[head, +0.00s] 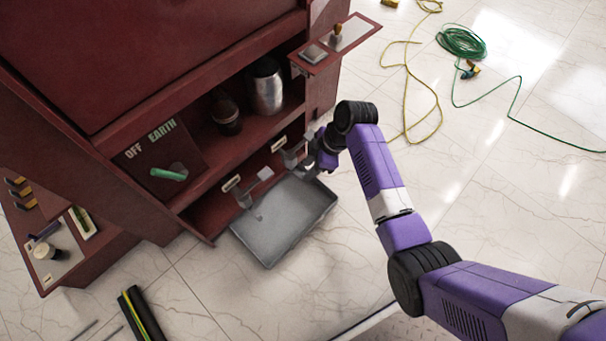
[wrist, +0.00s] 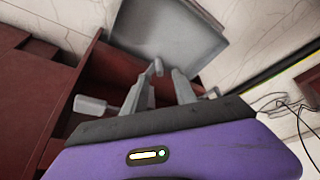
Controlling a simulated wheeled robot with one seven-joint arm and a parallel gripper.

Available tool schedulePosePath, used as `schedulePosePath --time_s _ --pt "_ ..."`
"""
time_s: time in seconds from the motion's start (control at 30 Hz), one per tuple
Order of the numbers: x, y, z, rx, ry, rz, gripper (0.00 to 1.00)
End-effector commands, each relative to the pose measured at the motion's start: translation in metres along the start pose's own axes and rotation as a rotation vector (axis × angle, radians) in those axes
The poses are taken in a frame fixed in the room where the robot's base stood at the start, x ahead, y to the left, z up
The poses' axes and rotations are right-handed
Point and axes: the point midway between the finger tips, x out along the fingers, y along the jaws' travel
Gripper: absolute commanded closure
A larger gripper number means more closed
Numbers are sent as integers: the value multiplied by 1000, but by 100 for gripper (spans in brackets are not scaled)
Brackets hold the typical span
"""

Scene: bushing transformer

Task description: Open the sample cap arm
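Two small grey fittings with flat tabs sit at the cabinet's lower opening, above a grey tray (head: 285,225). The left fitting (head: 245,198) has a pale tab sticking out. The right fitting (head: 290,158) is beside my gripper (head: 314,160), which partly hides that area. I cannot tell for sure which part is the sample cap arm. In the wrist view, my gripper's two grey fingers (wrist: 158,84) stand apart. A small pale tab (wrist: 157,68) shows between them, with no clear contact. A pale block (wrist: 91,104) lies left of the fingers. The tray (wrist: 165,35) is beyond.
The red cabinet (head: 140,60) stands at left, with a metal canister (head: 265,88), a dark jar (head: 226,114) and a green handle (head: 168,174) inside. A small shelf (head: 340,42) juts out above right.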

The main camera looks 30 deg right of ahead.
Motion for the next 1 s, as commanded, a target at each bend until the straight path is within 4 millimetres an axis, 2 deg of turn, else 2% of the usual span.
schedulePosePath --time_s 0.03,0.1,0.3,0.67,0.83,1.0 --pt "13 0 1 -1 -1 -2 66" --pt "24 0 1 -1 -1 -1 66" --pt "43 0 1 0 0 1 66" --pt "47 0 0 1 0 2 66" --pt "47 0 0 1 0 2 98" --pt "47 0 0 1 0 2 100"
